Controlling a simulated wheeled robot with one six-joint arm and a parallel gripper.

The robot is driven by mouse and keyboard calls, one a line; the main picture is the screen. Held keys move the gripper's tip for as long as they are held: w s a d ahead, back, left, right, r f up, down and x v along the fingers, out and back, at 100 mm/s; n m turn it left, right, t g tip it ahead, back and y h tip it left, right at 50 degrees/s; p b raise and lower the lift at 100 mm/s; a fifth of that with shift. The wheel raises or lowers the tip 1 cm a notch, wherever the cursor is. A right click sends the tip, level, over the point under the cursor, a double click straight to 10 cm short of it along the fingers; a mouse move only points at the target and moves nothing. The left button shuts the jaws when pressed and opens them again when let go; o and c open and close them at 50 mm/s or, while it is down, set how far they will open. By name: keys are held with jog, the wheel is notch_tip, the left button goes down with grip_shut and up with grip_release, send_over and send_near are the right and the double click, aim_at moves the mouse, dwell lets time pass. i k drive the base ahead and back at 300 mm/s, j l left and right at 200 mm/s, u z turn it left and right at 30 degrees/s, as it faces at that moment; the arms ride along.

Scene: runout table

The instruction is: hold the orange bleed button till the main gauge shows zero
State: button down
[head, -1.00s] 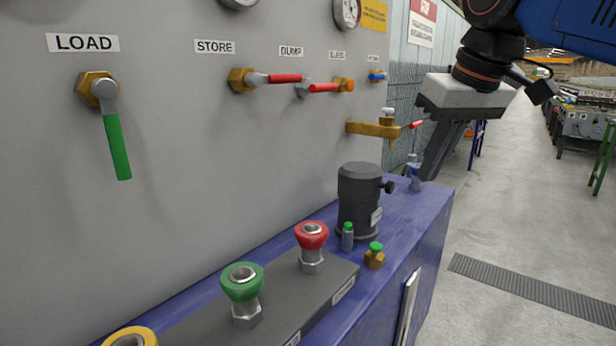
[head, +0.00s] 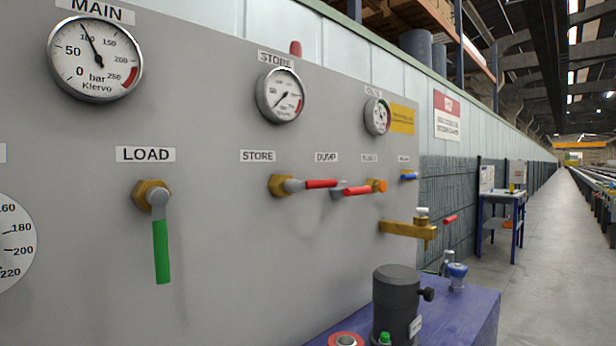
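The main gauge (head: 95,57), labelled MAIN, is at the upper left of the panel in the head view. Its needle points up and slightly left, near the 100 bar mark. Nothing is seen touching the button. My gripper is not in this view, so its opening and anything in it are hidden.
A green LOAD lever (head: 161,250) hangs straight down. A red lever (head: 321,184) and a brass fitting (head: 408,230) stick out near the button. A dark cylinder (head: 396,300) stands on the blue bench (head: 465,315). The aisle at right is clear.

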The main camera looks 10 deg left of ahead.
aim_at(382, 186)
jog(key=k+u, duration=0.2)
jog(key=u, duration=0.2)
jog(key=k+j+u, duration=0.2)
jog(key=u, duration=0.2)
jog(key=k+j+u, duration=0.2)
jog(key=u, duration=0.2)
